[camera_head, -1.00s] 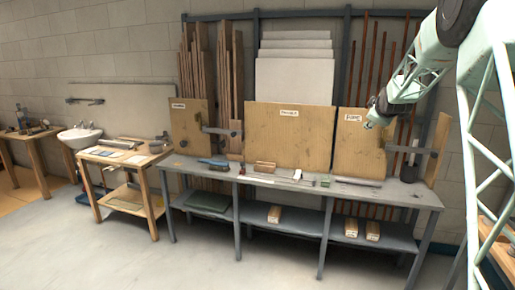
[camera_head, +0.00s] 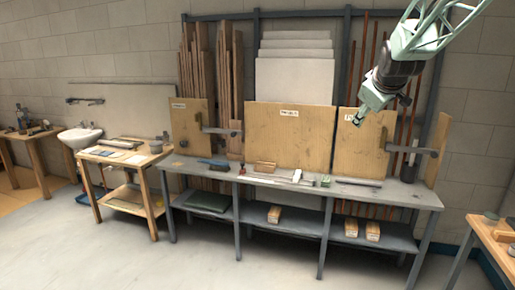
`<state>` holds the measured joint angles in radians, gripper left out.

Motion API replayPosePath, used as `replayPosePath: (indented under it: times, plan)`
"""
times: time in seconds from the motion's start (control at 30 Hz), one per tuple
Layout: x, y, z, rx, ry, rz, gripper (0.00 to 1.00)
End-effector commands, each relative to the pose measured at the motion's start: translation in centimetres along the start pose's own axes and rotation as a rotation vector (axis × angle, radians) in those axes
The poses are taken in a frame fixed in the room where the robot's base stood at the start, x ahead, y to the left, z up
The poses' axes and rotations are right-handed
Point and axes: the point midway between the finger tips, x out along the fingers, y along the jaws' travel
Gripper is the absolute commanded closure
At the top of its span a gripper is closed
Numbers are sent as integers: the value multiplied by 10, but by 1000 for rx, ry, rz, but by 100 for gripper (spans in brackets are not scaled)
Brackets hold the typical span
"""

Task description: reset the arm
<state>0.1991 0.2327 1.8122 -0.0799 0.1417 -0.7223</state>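My gripper (camera_head: 361,118) shows at the upper right of the head view, at the end of my arm, which comes in from the top right corner. It points down and to the left, in front of the right wooden panel (camera_head: 352,150), and covers part of that panel's label. The gripper is small and dark here, and I cannot tell whether its fingers are open or shut. I see nothing hanging from it.
A long grey workbench (camera_head: 408,192) with small tools stands below the gripper. Metal and wood stock leans behind it. A wooden table (camera_head: 152,158) and a sink (camera_head: 80,135) stand left, another table (camera_head: 495,236) at the right edge. The floor in front is clear.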

Motion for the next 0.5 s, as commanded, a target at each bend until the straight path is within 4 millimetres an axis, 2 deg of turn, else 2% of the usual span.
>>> replayPosePath:
  times: [0.1, 0.5]
  plan:
    - [-28, -16, 4, 32, -15, -24, 52]
    - [-114, -72, 30, 139, -78, -102, 52]
